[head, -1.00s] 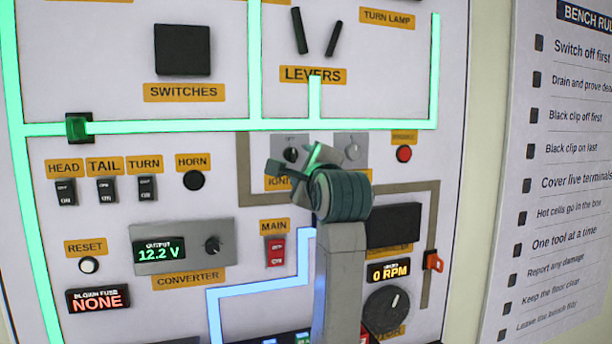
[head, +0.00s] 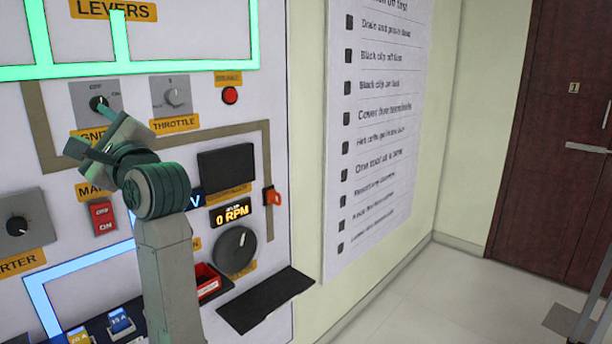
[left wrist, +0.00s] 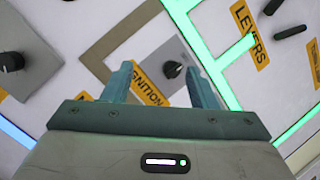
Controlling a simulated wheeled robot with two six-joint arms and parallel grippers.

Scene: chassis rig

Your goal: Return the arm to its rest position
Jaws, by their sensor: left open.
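My left gripper (head: 88,148) is raised in front of the white panel, close to the ignition knob (head: 99,103). In the left wrist view its two fingers (left wrist: 162,85) are apart with nothing between them. The ignition knob (left wrist: 173,70) shows beyond the fingers with its label; I cannot tell the exact gap between fingertips and knob. My left arm rises from the bottom of the head view and hides part of the panel. My right gripper is in no view.
The panel (head: 180,55) holds a throttle knob (head: 174,95), a red button (head: 229,95), a 0 RPM display (head: 230,214) and a large dial (head: 234,250). A dark shelf (head: 265,300) juts out below. Open floor (head: 430,290) and a brown door (head: 560,130) lie to the right.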

